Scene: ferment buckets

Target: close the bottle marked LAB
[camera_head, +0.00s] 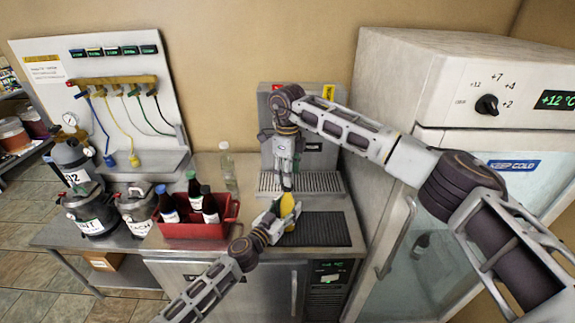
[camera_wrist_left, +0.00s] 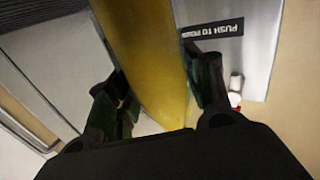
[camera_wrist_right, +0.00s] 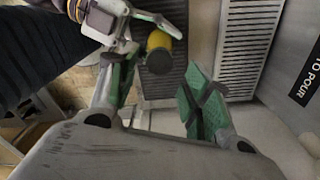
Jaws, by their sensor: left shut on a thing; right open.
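A yellow bottle (camera_head: 288,206) stands roughly upright over the black mat. My left gripper (camera_head: 284,222) is shut on it from the front left. The bottle also fills the middle of the left wrist view (camera_wrist_left: 150,55), between the fingers. No LAB mark can be read on it. My right gripper (camera_head: 287,178) is above the bottle, pointing down, with its fingers apart. In the right wrist view the bottle (camera_wrist_right: 159,41) has a dark round top, beyond the open fingers (camera_wrist_right: 160,95). I cannot tell whether that top is a cap.
A red crate (camera_head: 190,231) with several dark bottles stands left of the mat (camera_head: 318,230). A clear bottle (camera_head: 229,170) stands behind it. A dispenser with a slatted drip tray (camera_head: 315,184) is behind the grippers. A tall fridge (camera_head: 410,265) bounds the right side.

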